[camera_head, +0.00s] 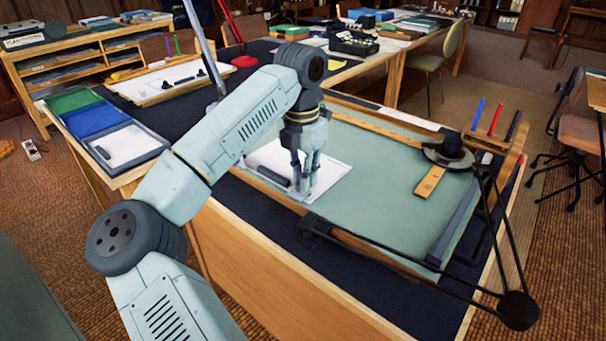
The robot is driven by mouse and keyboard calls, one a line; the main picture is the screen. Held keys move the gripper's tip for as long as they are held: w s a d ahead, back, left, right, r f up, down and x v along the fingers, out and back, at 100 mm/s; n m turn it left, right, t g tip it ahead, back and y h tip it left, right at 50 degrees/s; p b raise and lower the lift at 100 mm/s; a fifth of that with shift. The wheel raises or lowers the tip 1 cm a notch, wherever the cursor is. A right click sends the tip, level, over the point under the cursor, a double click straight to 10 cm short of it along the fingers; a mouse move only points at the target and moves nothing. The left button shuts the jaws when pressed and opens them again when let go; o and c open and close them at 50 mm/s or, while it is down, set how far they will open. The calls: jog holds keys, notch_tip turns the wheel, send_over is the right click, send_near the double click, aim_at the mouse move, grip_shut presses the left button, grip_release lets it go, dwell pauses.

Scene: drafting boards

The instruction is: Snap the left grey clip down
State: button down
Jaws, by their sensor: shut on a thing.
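A white sheet (328,181) lies on the green drafting board (385,175), near the board's left end. The left grey clip (272,176) shows as a dark grey bar on the sheet's left part, close to its front edge. My gripper (304,190) points straight down beside the right end of this bar, with its fingertips low over the sheet. Its fingers are shut on a small dark part there, which appears to belong to the clip. The fingers hide most of that part, so I cannot tell how far the clip is tilted.
Coloured trays (98,123) sit left of my arm. The board's middle is clear.

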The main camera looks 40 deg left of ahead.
jog(key=c, duration=1.6)
grip_release()
jog(key=shift+o, duration=0.2)
notch_tip(320, 180, up, 12)
jog(key=shift+s, duration=0.15)
